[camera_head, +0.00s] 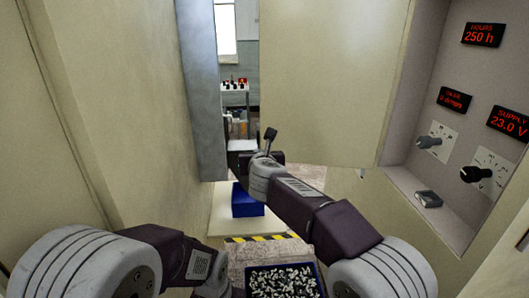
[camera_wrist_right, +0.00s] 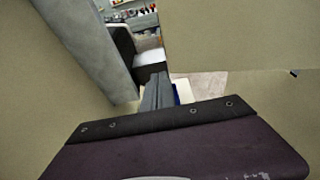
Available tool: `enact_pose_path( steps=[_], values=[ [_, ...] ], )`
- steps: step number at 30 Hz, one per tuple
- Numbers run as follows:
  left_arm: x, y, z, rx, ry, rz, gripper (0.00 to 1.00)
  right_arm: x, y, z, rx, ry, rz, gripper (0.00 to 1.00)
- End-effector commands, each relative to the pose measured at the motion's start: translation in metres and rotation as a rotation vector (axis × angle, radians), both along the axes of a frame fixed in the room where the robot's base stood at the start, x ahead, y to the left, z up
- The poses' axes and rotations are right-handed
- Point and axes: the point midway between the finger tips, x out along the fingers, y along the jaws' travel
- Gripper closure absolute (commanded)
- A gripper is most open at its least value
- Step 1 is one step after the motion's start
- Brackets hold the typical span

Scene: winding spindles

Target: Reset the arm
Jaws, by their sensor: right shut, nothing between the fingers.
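My right arm reaches in from the lower right in the head view. It stretches forward and to the left between the beige walls. Its gripper (camera_head: 269,138) points up and away in the middle of the picture, and its fingers are together with nothing held. In the right wrist view the grey fingers of this gripper (camera_wrist_right: 158,92) are closed side by side. My left arm comes in from the lower left and bends down toward the bottom edge. Its gripper is out of the picture.
A blue box (camera_head: 246,203) stands on a pale board. A dark blue bin (camera_head: 249,270) of small pale and dark parts lies below. A control panel (camera_head: 470,125) with knobs and red displays is on the right. A grey post (camera_head: 203,90) and beige walls stand close by.

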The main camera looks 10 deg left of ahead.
Motion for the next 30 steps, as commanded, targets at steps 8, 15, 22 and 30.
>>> enact_pose_path(
  steps=[8, 15, 22, 30],
  values=[
    [0.0, 0.0, 0.0, 0.0, 0.0, 0.0, 0.68, 0.043, -0.2, 0.027, -0.164, -0.06, -0.243, 1.0],
    [0.0, 0.0, 0.0, 0.0, 0.0, 0.0, 0.68, -0.059, -0.316, -0.114, -1.239, 0.012, 0.389, 1.0],
    [0.0, 0.0, 0.0, 0.0, 0.0, 0.0, 0.68, -0.219, -0.33, -0.245, -1.709, 0.009, 1.375, 1.0],
    [0.0, 0.0, 0.0, 0.0, 0.0, 0.0, 0.68, -0.32, -0.349, -0.287, -1.789, -0.259, 2.191, 1.0]
  ],
)
